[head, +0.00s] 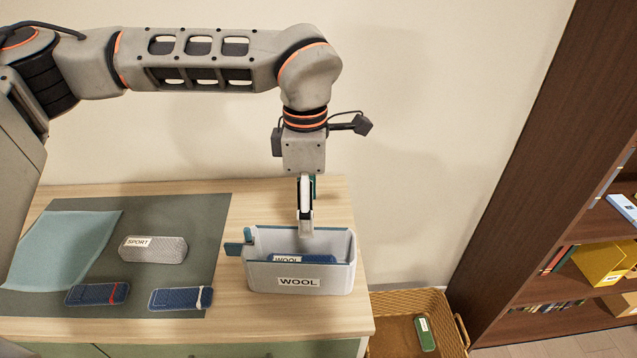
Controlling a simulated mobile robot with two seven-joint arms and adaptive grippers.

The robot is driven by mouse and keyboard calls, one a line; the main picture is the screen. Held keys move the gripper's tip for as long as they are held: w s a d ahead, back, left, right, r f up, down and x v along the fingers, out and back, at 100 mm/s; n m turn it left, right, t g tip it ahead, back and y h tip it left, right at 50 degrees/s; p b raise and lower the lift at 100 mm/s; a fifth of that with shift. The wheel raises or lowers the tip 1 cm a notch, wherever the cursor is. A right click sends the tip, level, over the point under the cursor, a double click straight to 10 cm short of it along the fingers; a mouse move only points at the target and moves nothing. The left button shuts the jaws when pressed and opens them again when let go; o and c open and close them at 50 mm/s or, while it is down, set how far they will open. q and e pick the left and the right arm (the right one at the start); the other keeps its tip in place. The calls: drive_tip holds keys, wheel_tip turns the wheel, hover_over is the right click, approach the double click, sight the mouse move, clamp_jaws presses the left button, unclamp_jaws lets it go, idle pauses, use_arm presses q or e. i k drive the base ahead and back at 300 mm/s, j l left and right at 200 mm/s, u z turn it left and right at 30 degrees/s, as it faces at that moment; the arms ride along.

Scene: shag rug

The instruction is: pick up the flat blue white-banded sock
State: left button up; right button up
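The flat blue sock with a white band (176,299) lies on the dark grey mat (205,222), near its front right corner. Its white band is toward its right end. My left gripper (306,228) points down over the grey bin labelled WOOL (262,279), its tips at the bin's opening, to the right of and apart from the sock. I see its fingers edge-on, so the gap between them is hidden. My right gripper is out of view.
A blue red-banded sock (88,294), a grey SPORT bundle (168,251) and a teal cloth (65,240) lie on the mat. A blue WOOL bundle (318,259) sits in the bin. A wicker basket (447,325) holding a green item (426,338) stands lower right.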

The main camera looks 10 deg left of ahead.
sight(200, 297)
drive_tip(key=k, duration=1)
